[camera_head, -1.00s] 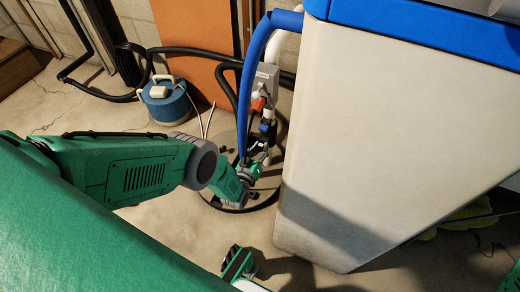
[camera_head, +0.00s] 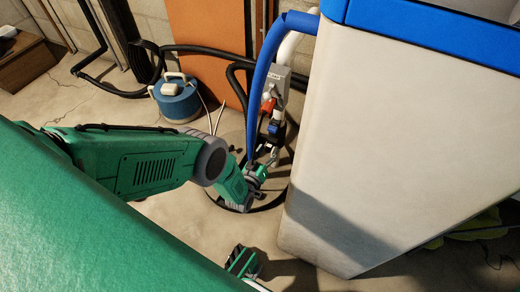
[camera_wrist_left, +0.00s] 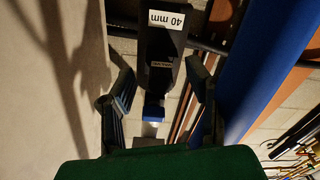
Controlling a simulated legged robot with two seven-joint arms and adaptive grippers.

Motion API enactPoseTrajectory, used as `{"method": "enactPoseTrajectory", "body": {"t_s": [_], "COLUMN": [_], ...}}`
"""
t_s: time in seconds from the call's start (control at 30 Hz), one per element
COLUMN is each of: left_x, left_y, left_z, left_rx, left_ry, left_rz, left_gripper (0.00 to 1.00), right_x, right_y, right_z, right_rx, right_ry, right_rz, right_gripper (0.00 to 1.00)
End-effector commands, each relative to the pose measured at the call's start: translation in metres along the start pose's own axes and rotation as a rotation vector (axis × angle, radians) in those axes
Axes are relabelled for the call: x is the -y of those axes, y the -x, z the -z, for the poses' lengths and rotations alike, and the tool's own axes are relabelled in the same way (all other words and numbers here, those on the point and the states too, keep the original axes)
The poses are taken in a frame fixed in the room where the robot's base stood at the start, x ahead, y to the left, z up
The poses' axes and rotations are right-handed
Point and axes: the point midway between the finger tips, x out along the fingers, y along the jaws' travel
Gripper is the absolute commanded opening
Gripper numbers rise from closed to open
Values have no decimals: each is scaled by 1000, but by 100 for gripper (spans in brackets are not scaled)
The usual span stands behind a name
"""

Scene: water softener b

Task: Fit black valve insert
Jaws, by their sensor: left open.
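A black block-shaped part with a "40 mm" label (camera_wrist_left: 165,38) fills the upper middle of the left wrist view; I cannot tell whether it is the valve insert or the valve's housing. My left gripper (camera_wrist_left: 160,74) is open, with one finger on each side of the part's lower end. I see no clear contact. A small blue piece (camera_wrist_left: 153,109) lies below the black part, between the fingers. In the head view my left gripper (camera_head: 262,170) is low beside the pipework, just below a dark valve assembly (camera_head: 272,140).
A large white cabinet (camera_head: 390,140) with a blue top stands close on the right. A thick blue hose (camera_head: 262,90) hangs beside the gripper, and also shows in the wrist view (camera_wrist_left: 265,60). A blue canister (camera_head: 176,98) stands on the floor behind my arm.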

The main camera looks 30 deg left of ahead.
Motion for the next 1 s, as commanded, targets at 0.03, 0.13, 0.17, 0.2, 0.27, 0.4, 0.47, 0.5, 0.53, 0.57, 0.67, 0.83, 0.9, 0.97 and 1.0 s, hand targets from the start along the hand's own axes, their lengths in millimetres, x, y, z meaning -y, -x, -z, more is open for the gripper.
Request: {"method": "enactPoseTrajectory", "body": {"t_s": [0.03,0.13,0.17,0.2,0.27,0.4,0.47,0.5,0.53,0.57,0.67,0.83,0.9,0.97,1.0], "left_x": [0,0,0,0,0,0,1,0,0,0,0,0,0,0,0], "left_y": [8,27,34,43,57,83,91,96,98,101,105,106,106,106,106], "left_z": [-1,-1,-1,-1,-1,-1,-1,-1,-1,-1,-1,-1,-1,-1,-1], "left_rx": [5,6,6,6,6,5,4,3,3,3,1,1,1,1,2], "left_ry": [0,0,0,0,0,0,0,0,0,0,0,0,0,0,0], "left_rz": [1,2,2,2,2,1,1,1,1,1,0,0,0,0,0], "left_gripper": [44,44,44,44,44,44,44,44,44,44,44,44,44,44,44], "right_x": [0,0,0,0,0,0,0,0,0,0,0,0,0,0,0], "right_y": [0,0,0,0,0,0,0,0,0,0,0,0,0,-1,-1], "right_z": [0,0,0,0,0,0,0,0,0,0,0,0,1,1,2], "right_rx": [0,0,0,0,0,0,0,0,0,0,0,0,1,2,2], "right_ry": [0,0,0,0,0,0,0,0,0,0,0,0,0,0,0], "right_rz": [0,0,0,0,0,0,0,0,0,0,0,0,0,0,0], "right_gripper": [40,40,40,40,40,40,40,40,40,40,40,40,40,40,40]}}
